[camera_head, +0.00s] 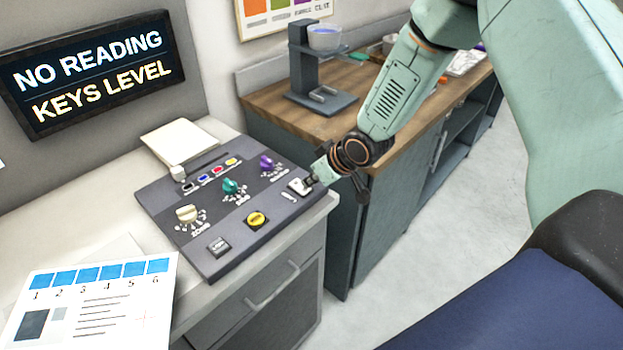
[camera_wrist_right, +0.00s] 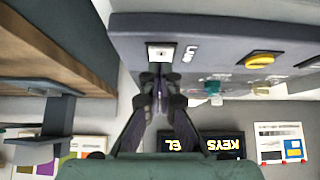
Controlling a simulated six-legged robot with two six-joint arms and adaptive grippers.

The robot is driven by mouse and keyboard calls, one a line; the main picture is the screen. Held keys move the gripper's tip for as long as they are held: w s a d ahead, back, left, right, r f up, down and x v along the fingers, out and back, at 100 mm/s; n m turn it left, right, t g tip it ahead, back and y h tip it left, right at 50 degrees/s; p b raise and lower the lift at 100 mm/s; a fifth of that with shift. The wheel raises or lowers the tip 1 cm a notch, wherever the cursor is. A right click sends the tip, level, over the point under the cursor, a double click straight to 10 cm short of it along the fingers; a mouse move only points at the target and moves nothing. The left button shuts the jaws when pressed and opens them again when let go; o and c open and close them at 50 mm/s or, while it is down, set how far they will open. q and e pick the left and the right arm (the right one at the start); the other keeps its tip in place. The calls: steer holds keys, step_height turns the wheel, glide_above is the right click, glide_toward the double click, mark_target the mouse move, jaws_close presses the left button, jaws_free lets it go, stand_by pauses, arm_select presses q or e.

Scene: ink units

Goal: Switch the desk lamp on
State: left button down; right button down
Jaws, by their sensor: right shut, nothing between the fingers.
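A dark control panel (camera_head: 158,203) lies on the light desk. Near its right corner is a small white switch plate (camera_head: 299,187) with a short label beside it. The plate also shows in the right wrist view (camera_wrist_right: 160,52), with a dark spot in its middle. My right gripper (camera_head: 311,182) is shut and empty, right at this plate. In the wrist view its closed fingertips (camera_wrist_right: 158,78) point at the plate and sit very near it; I cannot tell whether they touch. The switch position is too small to tell. No desk lamp is clearly recognisable. My left gripper is out of view.
The panel also carries a cream knob (camera_head: 187,213), a green knob (camera_head: 231,187), a purple knob (camera_head: 268,164) and a yellow button (camera_head: 257,219). A lit sign (camera_head: 95,75) hangs behind. A printed card (camera_head: 95,300) lies at front left. A wooden counter (camera_head: 275,115) stands behind.

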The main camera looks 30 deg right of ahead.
steer(key=shift+r+p, duration=0.3)
steer(key=r+p, duration=0.3)
steer(key=shift+s+r, duration=0.25)
steer(key=shift+r, duration=0.15)
steer(key=s+d+r+p, duration=0.2)
steer(key=s+r+p, duration=0.2)
steer(key=s, duration=0.3)
steer(key=shift+s+d+r+p, duration=0.25)
steer(key=shift+d+r+p, duration=0.1)
steer(key=shift+r, duration=0.55)
steer(key=shift+d, duration=0.1)
